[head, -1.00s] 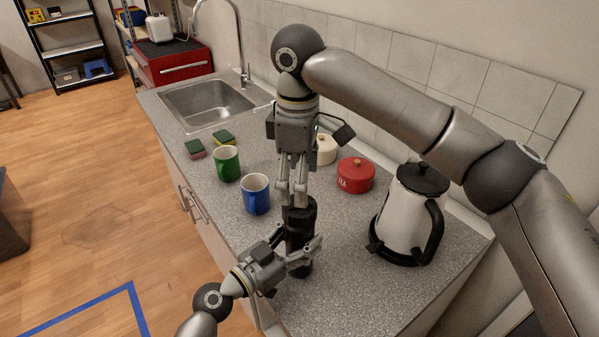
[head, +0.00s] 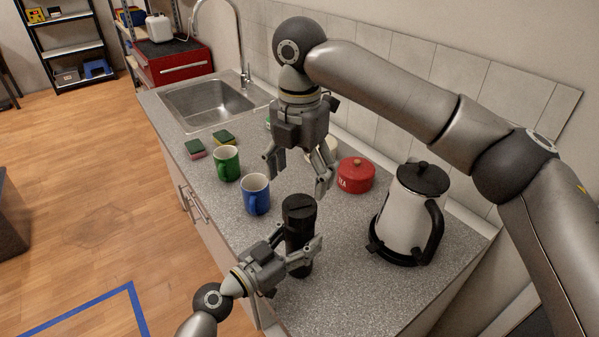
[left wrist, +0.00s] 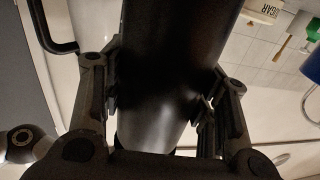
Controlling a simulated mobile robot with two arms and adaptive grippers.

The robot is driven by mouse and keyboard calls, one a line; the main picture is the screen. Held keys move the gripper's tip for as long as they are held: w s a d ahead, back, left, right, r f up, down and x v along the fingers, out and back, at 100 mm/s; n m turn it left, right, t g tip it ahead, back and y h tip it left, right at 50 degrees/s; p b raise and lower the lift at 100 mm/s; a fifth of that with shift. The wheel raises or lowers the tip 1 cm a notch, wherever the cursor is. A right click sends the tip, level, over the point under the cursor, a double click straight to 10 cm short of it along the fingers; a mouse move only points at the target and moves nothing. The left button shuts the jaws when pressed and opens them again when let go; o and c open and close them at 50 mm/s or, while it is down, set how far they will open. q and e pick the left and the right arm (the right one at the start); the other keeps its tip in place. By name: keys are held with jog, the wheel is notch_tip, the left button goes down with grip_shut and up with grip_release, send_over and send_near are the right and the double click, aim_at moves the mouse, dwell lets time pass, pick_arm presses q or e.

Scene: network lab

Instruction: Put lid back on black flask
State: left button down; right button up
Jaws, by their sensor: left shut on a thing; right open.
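The black flask (head: 299,235) stands upright on the grey counter, with its black lid (head: 299,207) sitting on top. Whether the lid is screwed tight cannot be told. My left gripper (head: 299,253) is shut around the flask's body from the left. In the left wrist view the flask (left wrist: 168,75) fills the middle between the fingers of my left gripper (left wrist: 160,105). My right gripper (head: 297,180) is open and empty, pointing down above and behind the flask, clear of the lid.
A blue mug (head: 256,194) and a green mug (head: 227,163) stand left of the flask. A red canister (head: 356,175) and a white kettle (head: 408,215) stand to its right. A cream canister (head: 323,151) is partly hidden behind my right gripper. Front counter space is clear.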

aim_at(300, 205)
jog(key=shift+f, duration=4)
